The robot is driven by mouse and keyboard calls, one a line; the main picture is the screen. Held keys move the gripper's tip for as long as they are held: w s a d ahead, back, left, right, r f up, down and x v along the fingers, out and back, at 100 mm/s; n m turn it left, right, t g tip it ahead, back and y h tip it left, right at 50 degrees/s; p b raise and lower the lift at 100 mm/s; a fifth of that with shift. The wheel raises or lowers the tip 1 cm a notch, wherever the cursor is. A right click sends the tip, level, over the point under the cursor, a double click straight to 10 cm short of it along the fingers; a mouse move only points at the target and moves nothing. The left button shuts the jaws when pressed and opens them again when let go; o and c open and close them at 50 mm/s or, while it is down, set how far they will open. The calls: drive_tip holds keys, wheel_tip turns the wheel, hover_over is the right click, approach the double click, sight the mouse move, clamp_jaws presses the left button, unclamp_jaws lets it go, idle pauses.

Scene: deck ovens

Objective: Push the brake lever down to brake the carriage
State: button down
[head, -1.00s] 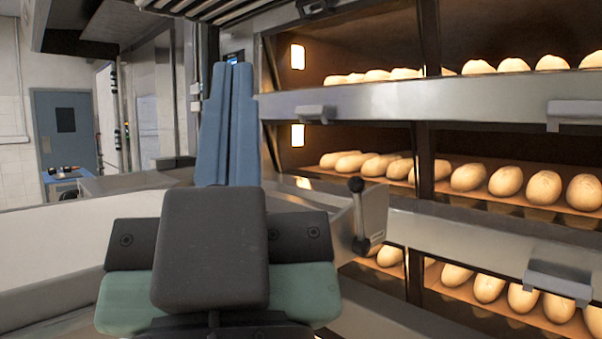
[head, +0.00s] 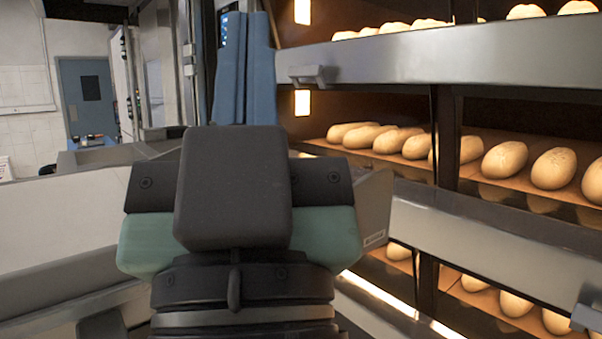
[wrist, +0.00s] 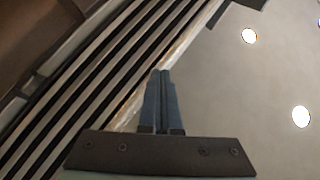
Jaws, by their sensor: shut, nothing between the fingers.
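My gripper (head: 245,16) points upward in the head view, its two blue fingers together and empty. The fingers also show closed in the wrist view (wrist: 162,74), against the ceiling. The brake lever is not visible now; my dark wrist body may be hiding it, so I cannot tell its position. The grey side plate of the carriage (head: 376,206), with a small label, shows just right of my wrist. No contact between my gripper and the lever can be seen.
Deck ovens with loaves (head: 505,160) stand on the right, with protruding metal fronts (head: 480,38) and handles. A pale panel (head: 60,230) lies at the left. The wrist view shows a slatted grille (wrist: 85,75) and ceiling lights (wrist: 300,117).

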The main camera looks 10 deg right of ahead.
drive_tip(key=w+d+f+m+g+h+p, duration=0.2)
drive_tip(key=d+f+m+p, duration=0.4)
drive_tip(key=m, duration=0.3)
drive_tip(key=w+d+f+m+g+h+p, duration=0.2)
drive_tip(key=w+d+f+m+g+p, duration=0.2)
drive_tip(key=m, duration=0.6)
drive_tip(key=d+f+g+p, duration=0.2)
drive_tip(key=d+f+p, duration=0.1)
drive_tip(key=shift+d+p, duration=0.3)
drive_tip(key=shift+d, duration=0.05)
drive_tip(key=p+x, duration=0.5)
drive_tip(key=x, duration=0.5)
drive_tip(key=a, duration=0.2)
drive_tip(key=a+f+p, duration=0.1)
drive_tip(key=shift+s+a, duration=0.15)
drive_tip(key=shift+a, duration=0.2)
